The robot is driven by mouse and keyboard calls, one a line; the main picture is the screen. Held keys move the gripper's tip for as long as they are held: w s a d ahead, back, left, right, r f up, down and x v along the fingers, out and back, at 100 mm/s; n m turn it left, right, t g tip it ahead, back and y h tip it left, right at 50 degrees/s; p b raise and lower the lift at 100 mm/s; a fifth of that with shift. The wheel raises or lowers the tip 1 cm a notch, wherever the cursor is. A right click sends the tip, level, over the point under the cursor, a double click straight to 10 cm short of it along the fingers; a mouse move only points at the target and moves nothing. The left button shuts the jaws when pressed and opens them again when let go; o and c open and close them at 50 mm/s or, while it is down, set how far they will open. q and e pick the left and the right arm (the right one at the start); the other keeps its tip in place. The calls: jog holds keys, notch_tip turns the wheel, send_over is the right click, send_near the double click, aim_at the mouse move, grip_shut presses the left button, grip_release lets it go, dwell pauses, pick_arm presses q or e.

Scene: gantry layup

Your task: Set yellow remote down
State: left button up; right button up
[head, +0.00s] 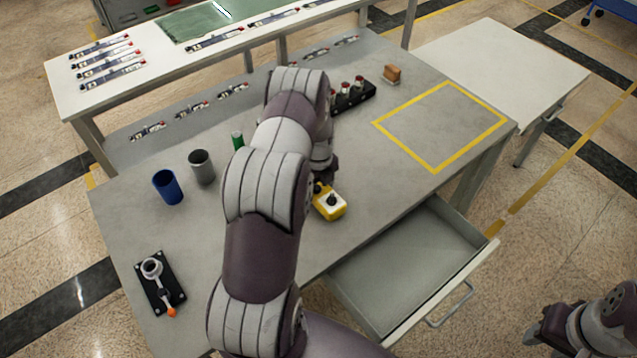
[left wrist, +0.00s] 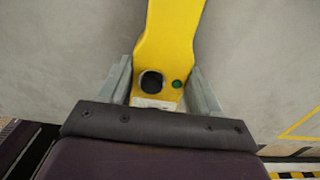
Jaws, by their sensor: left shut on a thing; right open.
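The yellow remote (head: 330,205) is at the front middle of the grey table, by the open drawer. It has a dark knob on top. In the left wrist view the yellow remote (left wrist: 170,40) extends up from between the fingers, with a black round part and a green button near them. My left gripper (left wrist: 161,90) is shut on it; in the head view my arm partly hides this gripper (head: 320,188). I cannot tell whether the remote touches the table. My right gripper (head: 535,335) is open, low at the right, away from the table.
A yellow taped rectangle (head: 438,171) on the table is empty. The open drawer (head: 400,265) is empty. A blue cup (head: 167,188), a grey cup (head: 202,168) and a black lever fixture (head: 160,290) stand left. A brown block (head: 391,75) and black rack (head: 355,98) stand behind.

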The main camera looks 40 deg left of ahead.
pick_arm(q)
jog(key=shift+s, duration=0.1)
jog(key=o, duration=1.3)
